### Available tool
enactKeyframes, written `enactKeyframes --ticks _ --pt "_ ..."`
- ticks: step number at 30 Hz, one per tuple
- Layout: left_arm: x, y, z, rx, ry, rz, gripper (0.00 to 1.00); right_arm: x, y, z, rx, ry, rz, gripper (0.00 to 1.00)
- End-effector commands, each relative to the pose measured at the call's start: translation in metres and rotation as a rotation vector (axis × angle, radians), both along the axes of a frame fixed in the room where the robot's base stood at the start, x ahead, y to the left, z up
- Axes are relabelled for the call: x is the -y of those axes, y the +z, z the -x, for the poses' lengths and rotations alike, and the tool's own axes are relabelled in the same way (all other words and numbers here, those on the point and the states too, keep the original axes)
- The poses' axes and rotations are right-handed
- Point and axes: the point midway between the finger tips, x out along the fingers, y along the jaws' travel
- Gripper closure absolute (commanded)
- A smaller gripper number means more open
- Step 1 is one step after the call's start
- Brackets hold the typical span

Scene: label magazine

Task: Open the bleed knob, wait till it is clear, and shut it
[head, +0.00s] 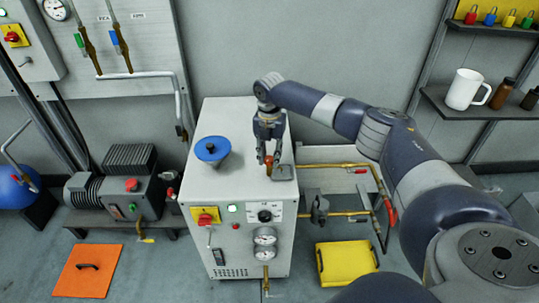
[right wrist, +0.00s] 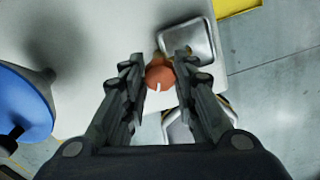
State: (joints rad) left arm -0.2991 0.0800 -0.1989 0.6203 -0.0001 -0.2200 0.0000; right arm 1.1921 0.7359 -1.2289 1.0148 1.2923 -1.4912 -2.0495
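The bleed knob is a round orange-red knob (head: 269,161) on top of the white cabinet (head: 238,122), near its right edge. It also shows in the right wrist view (right wrist: 159,76) with a white mark on its face. My right gripper (head: 269,158) points down over it, with one finger on each side. In the wrist view the right gripper (right wrist: 160,65) looks open around the knob, with very narrow gaps; contact is hard to judge. My left gripper is not in view.
A blue funnel-like part (head: 212,149) stands on the cabinet left of the knob. The cabinet front carries a yellow-and-red switch (head: 205,215) and round gauges (head: 264,237). Brass pipes (head: 335,165) run to the right.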

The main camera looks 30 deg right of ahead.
Motion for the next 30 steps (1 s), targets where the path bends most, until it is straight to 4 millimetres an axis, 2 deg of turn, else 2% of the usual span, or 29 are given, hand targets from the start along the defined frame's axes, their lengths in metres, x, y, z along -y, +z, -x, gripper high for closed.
enactKeyframes --ticks 8,14,20,30 --pt "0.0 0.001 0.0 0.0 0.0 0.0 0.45 0.0 0.0 0.0 -0.001 -0.004 0.001 0.97" --pt "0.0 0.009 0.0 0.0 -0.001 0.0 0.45 0.0 0.002 0.001 -0.003 -0.051 0.0 0.96" --pt "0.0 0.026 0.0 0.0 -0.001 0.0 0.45 0.0 0.003 0.001 -0.006 -0.17 0.0 0.96" --pt "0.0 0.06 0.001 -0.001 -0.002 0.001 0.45 0.0 0.003 0.002 -0.006 -0.482 -0.001 0.96"
